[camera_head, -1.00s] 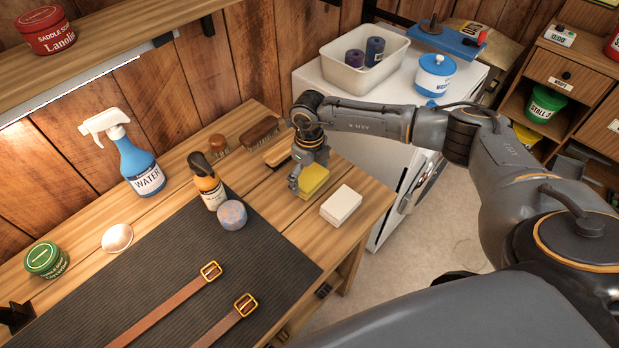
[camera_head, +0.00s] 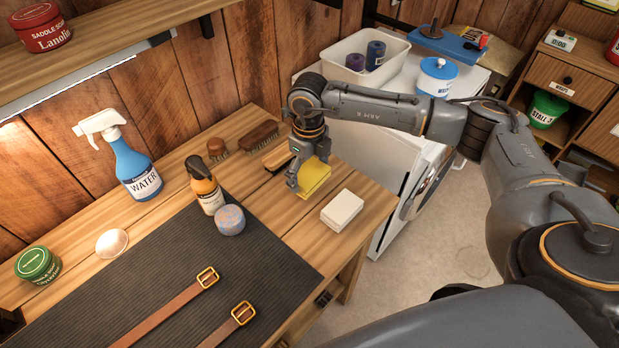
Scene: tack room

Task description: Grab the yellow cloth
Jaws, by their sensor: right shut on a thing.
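The yellow cloth (camera_head: 316,180) is a folded block near the right end of the wooden workbench, behind the white block. My right gripper (camera_head: 297,185) reaches down from above and is shut on the cloth's left side. The gripper hides part of the cloth. I cannot tell whether the cloth touches the bench. My left gripper does not show.
A white block (camera_head: 342,210) lies just in front of the cloth. Brushes (camera_head: 259,135) lie behind the gripper. An amber bottle (camera_head: 206,186) and a round sponge (camera_head: 231,219) stand to the left. A blue spray bottle (camera_head: 133,169) stands farther left. Leather straps (camera_head: 190,293) lie on the dark mat (camera_head: 150,262).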

